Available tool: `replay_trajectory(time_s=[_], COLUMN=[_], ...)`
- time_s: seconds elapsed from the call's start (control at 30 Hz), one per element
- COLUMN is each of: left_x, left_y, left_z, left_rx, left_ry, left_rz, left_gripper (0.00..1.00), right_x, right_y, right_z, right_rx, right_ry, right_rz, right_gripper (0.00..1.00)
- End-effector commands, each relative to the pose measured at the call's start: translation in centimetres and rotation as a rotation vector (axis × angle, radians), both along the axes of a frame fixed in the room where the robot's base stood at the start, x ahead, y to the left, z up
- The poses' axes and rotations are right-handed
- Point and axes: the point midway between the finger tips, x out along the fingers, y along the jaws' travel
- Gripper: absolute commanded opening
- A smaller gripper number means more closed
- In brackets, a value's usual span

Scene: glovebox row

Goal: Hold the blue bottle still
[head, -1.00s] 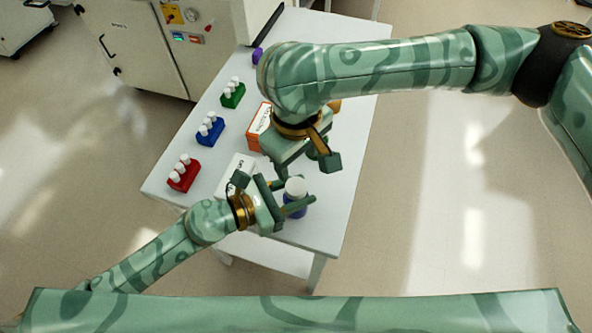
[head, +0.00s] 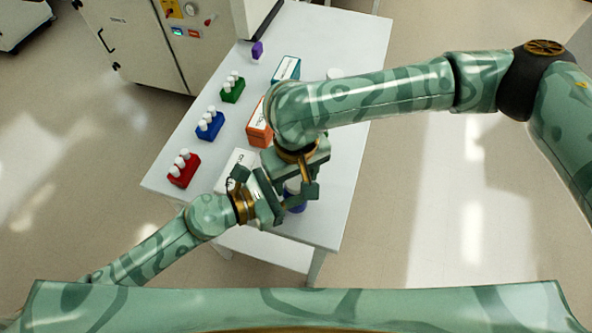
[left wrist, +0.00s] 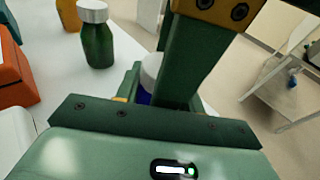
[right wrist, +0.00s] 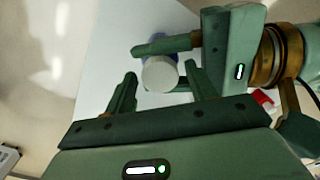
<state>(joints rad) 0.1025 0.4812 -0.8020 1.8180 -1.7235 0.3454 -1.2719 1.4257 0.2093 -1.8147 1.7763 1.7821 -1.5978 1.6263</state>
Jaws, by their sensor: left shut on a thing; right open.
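The blue bottle (head: 297,208) with a white cap stands upright near the table's front edge, partly hidden by my grippers in the head view. My left gripper (head: 288,205) is shut on its body from the left. My right gripper (head: 304,190) is open and above the bottle. In the right wrist view the white cap (right wrist: 160,74) lies between the right gripper's open fingers, with the left gripper's fingers on either side of the bottle. In the left wrist view the bottle (left wrist: 144,97) is mostly hidden behind the right gripper.
Red (head: 184,171), blue (head: 210,123) and green (head: 232,88) racks with white-capped tubes line the table's left side. A white box (head: 235,166), an orange box (head: 259,128) and a teal box (head: 287,68) stand inward. A green bottle (left wrist: 97,42) shows in the left wrist view.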

Motion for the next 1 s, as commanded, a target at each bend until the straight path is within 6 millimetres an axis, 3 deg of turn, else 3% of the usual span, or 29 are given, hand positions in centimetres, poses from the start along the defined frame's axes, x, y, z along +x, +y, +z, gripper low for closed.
replay_trajectory(time_s=[0.07, 0.1, 0.23, 0.27, 0.43, 0.67, 0.9, 0.93, 1.0], left_x=[-0.26, -0.26, -0.26, -0.27, -0.27, -0.27, -0.28, -0.28, -0.28], left_y=[0.16, 0.16, 0.16, 0.16, 0.16, 0.16, 0.15, 0.15, 0.15], left_z=[-0.74, -0.74, -0.74, -0.74, -0.74, -0.74, -0.74, -0.73, -0.73], left_rx=[0.011, 0.011, 0.011, 0.011, 0.011, 0.011, 0.011, 0.011, 0.011], left_ry=[0.012, 0.012, 0.012, 0.012, 0.012, 0.012, 0.012, 0.012, 0.012], left_rz=[-0.002, -0.002, -0.002, -0.002, -0.002, -0.002, -0.002, -0.002, -0.002], left_gripper=[0.0, 0.0, 0.0, 0.0, 0.0, 0.0, 0.0, 0.0, 0.0], right_x=[0.0, 0.01, 0.01, 0.01, 0.0, 0.0, 0.0, 0.0, 0.0], right_y=[0.0, 0.0, 0.0, 0.0, 0.01, 0.04, 0.05, 0.05, 0.05], right_z=[-0.07, -0.06, -0.05, -0.05, -0.03, 0.0, 0.02, 0.02, 0.02], right_rx=[0.0, 0.0, 0.0, 0.0, 0.0, 0.001, 0.001, 0.001, 0.001], right_ry=[0.0, 0.0, 0.0, 0.0, 0.0, 0.001, 0.0, 0.0, 0.001], right_rz=[0.0, 0.0, 0.0, 0.0, 0.024, 0.287, 0.296, 0.296, 0.296], right_gripper=[0.56, 0.5, 0.14, 0.11, 0.1, 0.1, 0.1, 0.43, 0.6])
